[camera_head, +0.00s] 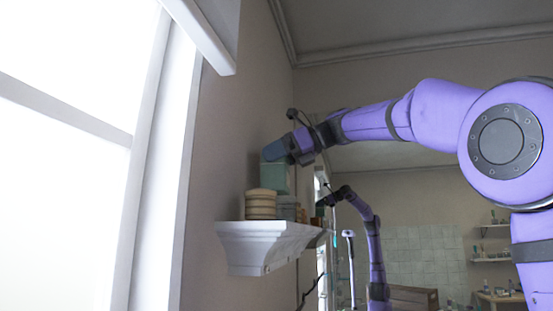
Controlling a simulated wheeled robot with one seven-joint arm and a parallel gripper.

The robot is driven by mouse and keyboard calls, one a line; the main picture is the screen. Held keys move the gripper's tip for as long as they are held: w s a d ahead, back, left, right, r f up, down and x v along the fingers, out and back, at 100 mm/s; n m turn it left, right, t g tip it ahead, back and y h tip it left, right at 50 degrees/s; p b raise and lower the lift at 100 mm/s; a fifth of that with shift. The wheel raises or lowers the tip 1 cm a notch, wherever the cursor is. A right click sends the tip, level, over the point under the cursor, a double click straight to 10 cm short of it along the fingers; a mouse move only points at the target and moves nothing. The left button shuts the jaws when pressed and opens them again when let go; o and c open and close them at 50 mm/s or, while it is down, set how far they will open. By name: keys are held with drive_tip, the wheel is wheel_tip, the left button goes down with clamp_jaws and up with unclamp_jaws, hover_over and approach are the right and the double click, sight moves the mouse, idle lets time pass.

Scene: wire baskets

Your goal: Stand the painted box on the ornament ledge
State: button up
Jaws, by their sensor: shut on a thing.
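The ornament ledge (262,240) is a white moulded wall shelf left of centre. My gripper (276,153) reaches in from the right, above the ledge. It is shut on a pale teal-green box (275,180), which I take to be the painted box. The box hangs upright below the fingers, above and behind a round banded jar. Its lower part is hidden by things on the ledge, so I cannot tell whether it touches anything there.
The cream and brown banded jar (261,204) stands at the ledge's near end. A smaller greenish item (288,209) stands beyond it, with brownish things farther along. A bright window (70,150) is at left. A second purple arm (374,245), perhaps a reflection, shows behind.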

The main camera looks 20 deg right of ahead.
sight(288, 181)
idle(0.4)
drive_tip(key=shift+f, duration=2.9)
drive_tip(key=shift+f, duration=0.6)
drive_tip(key=o, duration=0.9)
drive_tip(key=shift+c, duration=0.2)
drive_tip(key=shift+d, duration=0.1)
drive_tip(key=shift+v, duration=3.9)
drive_tip(key=shift+s, duration=0.15)
